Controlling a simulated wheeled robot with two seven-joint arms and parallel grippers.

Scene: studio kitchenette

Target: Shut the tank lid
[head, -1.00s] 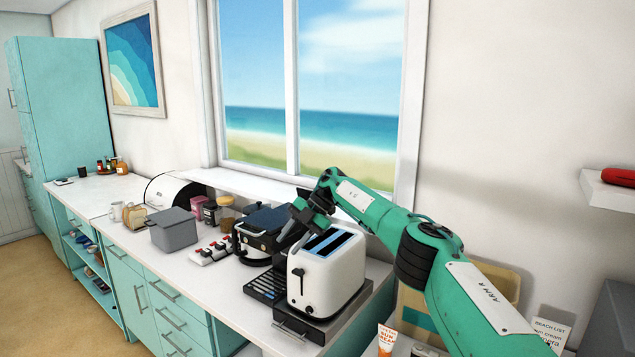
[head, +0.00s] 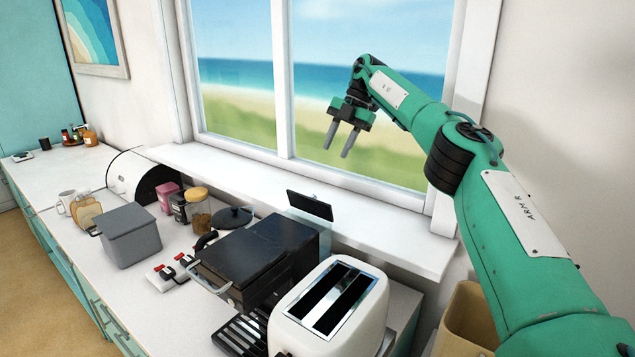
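The black coffee machine (head: 258,262) stands on the counter behind the white toaster. At its back right is a clear water tank (head: 312,228), partly hidden by the machine's body. The dark tank lid (head: 310,205) stands tilted up above the tank, so it looks open. My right gripper (head: 339,149) is in front of the window, above and to the right of the lid and apart from it. Its two fingers point down with a gap between them, and it holds nothing. My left gripper is not in view.
The white toaster (head: 332,310) stands close in front of the machine. The window sill (head: 395,238) runs behind the tank.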

